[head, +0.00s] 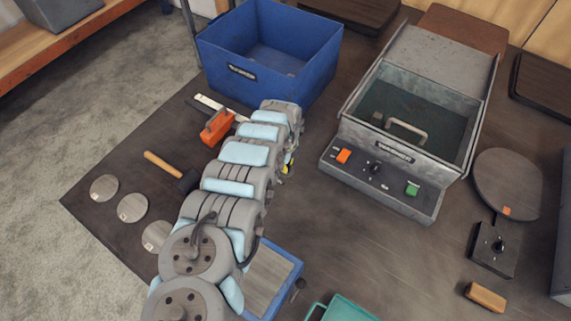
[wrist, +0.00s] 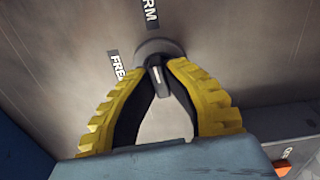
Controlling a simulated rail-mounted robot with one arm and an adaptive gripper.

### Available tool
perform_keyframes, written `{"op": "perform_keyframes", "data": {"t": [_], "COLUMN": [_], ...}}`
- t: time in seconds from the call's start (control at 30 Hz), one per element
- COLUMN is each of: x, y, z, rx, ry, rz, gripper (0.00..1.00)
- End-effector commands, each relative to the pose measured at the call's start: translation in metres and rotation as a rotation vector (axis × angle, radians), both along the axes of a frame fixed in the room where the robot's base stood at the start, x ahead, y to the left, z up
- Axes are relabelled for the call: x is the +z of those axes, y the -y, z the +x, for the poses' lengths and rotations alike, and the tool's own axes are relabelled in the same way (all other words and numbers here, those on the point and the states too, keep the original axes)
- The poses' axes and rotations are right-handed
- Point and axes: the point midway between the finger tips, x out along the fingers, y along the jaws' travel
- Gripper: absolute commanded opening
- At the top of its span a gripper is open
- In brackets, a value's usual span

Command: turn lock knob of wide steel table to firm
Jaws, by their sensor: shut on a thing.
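My gripper (wrist: 158,75) has two yellow-ribbed fingers with dark inner pads, and its tips are shut on the lock knob (wrist: 154,49) in the wrist view. The knob has a round grey base and a dark grip with a pale mark. A FIRM label (wrist: 150,14) is above the knob and a FREE label (wrist: 117,66) is to its left. I cannot tell exactly which label the knob points to. In the head view my arm hides the knob, and only a bit of yellow finger shows beside it. The labelled grey-brown surface (wrist: 240,60) surrounds the knob.
In the head view, a blue bin (head: 225,75) stands behind my arm. A grey machine (head: 335,165) with an open basin is to the right. A mallet (head: 165,166) and an orange-bodied tool (head: 217,128) lie left.

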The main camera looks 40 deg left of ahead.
Motion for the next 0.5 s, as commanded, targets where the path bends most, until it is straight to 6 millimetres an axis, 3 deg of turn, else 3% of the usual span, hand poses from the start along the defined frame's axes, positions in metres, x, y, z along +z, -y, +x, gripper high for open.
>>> {"op": "perform_keyframes", "data": {"t": [0.5], "x": [-0.001], "y": [0.0009], "z": [0.0], "rx": [-0.109], "ry": [0.0], "rz": [-0.001], "gripper": [0.0]}}
